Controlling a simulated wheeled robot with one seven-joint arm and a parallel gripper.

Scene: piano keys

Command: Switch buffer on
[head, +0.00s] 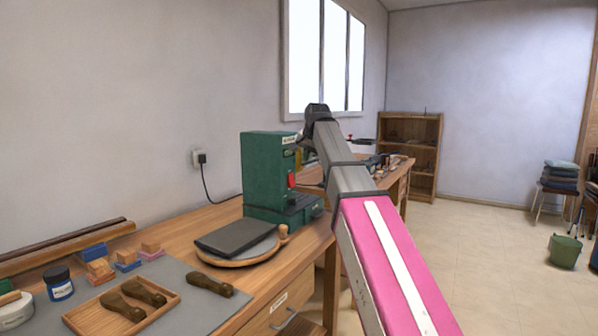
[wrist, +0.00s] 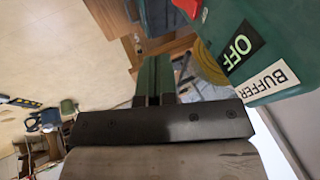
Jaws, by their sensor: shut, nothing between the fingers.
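The buffer (head: 262,170) is a green machine on the wooden bench, plugged in by a black cable. A red switch (head: 291,180) shows on its side. In the wrist view the buffer (wrist: 262,28) fills the upper right, with a BUFFER label and a label reading OFF (wrist: 240,45). Part of the red switch (wrist: 188,7) shows at the top edge. My gripper (wrist: 154,62) is shut and empty, to the left of the labels and below the red switch in that picture. In the head view the arm hides the fingers; I cannot tell if they touch the buffer.
A round wooden board with a dark slab (head: 237,237) sits in front of the buffer. A tray with brushes (head: 122,306), a loose brush (head: 210,285), jars and blocks lie at the left. A wall socket (head: 198,158) is behind.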

